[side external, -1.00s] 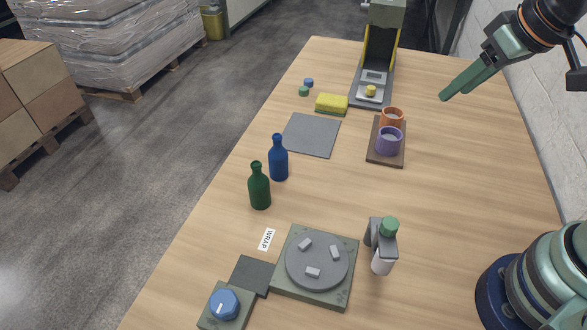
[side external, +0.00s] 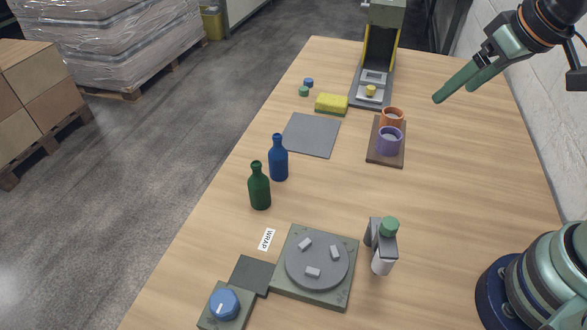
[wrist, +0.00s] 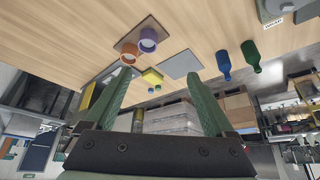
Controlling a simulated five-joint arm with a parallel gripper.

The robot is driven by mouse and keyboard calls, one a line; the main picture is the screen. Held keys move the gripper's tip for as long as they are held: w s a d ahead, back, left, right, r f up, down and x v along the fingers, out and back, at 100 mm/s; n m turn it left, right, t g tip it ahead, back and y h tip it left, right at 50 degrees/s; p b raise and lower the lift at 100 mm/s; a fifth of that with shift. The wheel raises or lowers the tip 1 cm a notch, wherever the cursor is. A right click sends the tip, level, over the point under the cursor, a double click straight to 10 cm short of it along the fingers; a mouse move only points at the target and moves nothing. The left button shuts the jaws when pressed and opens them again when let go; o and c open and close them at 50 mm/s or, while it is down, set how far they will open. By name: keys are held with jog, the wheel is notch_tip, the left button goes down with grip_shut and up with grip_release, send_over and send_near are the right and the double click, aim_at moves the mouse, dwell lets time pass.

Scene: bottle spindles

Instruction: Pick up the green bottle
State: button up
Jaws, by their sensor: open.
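The green bottle (side external: 260,188) stands upright on the wooden table, left of the middle in the side view. It also shows at the right in the wrist view (wrist: 250,55). A blue bottle (side external: 278,160) stands just behind it, apart from it; it shows in the wrist view (wrist: 223,64) too. My gripper (side external: 452,86) is high at the upper right of the side view, far from the green bottle. Its two green fingers are spread in the wrist view (wrist: 160,92), with nothing between them.
A round turntable fixture (side external: 317,262) and a bottle-like dispenser (side external: 383,250) stand in front. A tray (side external: 387,160) holds an orange cup (side external: 392,117) and a purple cup (side external: 389,140). A grey mat (side external: 311,135) and yellow sponge (side external: 331,104) lie behind the bottles. The table's right side is clear.

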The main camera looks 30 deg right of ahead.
jog(key=w+a+r+n+g, duration=0.2)
jog(key=w+a+n, duration=0.3)
jog(key=w+a, duration=0.1)
jog(key=n+g, duration=0.4)
jog(key=n, duration=0.9)
send_near(257, 174)
jog(key=shift+s+d+r, duration=0.15)
jog(key=shift+d+r, duration=0.05)
jog(key=shift+d, duration=0.15)
jog(key=shift+a+f+n, duration=0.1)
jog(key=shift+f+n, duration=0.2)
jog(key=shift+f, duration=0.05)
notch_tip(257, 174, down, 6)
jog(key=shift+f, duration=0.15)
jog(key=shift+w+a+f, duration=0.1)
jog(key=shift+w+f, duration=0.1)
jog(key=shift+f, duration=1.1)
jog(key=shift+w+f, duration=0.2)
jog(key=shift+f, duration=1.15)
grip_shut()
